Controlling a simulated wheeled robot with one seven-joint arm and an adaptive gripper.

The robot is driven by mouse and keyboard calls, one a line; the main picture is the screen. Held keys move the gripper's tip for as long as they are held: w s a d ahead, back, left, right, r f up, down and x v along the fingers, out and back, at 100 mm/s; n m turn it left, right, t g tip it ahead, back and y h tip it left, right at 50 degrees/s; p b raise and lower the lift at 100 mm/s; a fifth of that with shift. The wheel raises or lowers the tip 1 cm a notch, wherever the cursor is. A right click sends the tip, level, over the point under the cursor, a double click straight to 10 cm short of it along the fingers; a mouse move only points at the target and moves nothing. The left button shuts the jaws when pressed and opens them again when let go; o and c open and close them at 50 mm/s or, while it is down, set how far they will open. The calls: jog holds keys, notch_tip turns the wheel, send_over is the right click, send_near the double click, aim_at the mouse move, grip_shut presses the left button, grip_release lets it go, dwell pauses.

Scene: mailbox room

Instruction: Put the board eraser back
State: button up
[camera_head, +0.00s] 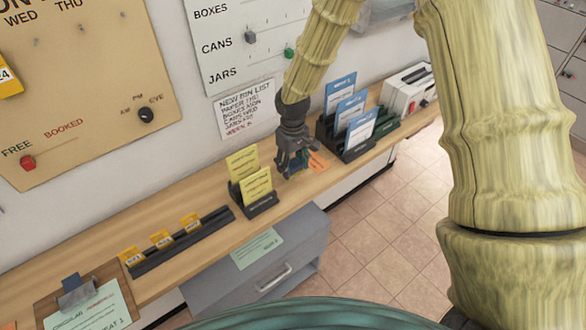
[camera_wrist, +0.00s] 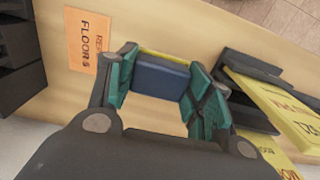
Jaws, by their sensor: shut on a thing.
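My gripper (camera_head: 292,163) is over the wooden counter (camera_head: 200,208), between the yellow-card holder and the blue-card rack. In the wrist view my gripper (camera_wrist: 161,78) has its green-lined fingers shut on a dark blue block with a thin yellow edge, which looks like the board eraser (camera_wrist: 160,80). The eraser is mostly hidden by the fingers in the head view. I cannot tell whether it touches the counter. The whiteboard (camera_head: 245,50) with "BOXES, CANS, JARS" hangs on the wall behind.
A black holder with yellow cards (camera_head: 257,186) stands just left of my gripper. A rack with blue-white cards (camera_head: 358,135) stands to the right, before a white machine (camera_head: 406,92). An orange label (camera_wrist: 88,40) lies beside my gripper. A black rail (camera_head: 180,240) lies farther left.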

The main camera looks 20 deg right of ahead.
aim_at(293, 170)
jog(key=shift+s+f+p, duration=0.15)
jog(key=shift+f+p, duration=0.2)
jog(key=shift+f, duration=0.1)
jog(key=shift+f+p, duration=0.55)
jog(key=shift+f, duration=0.7)
jog(key=o, duration=1)
jog(key=shift+r, duration=0.1)
jog(key=shift+r+b, duration=2.15)
jog(key=shift+r, duration=3.8)
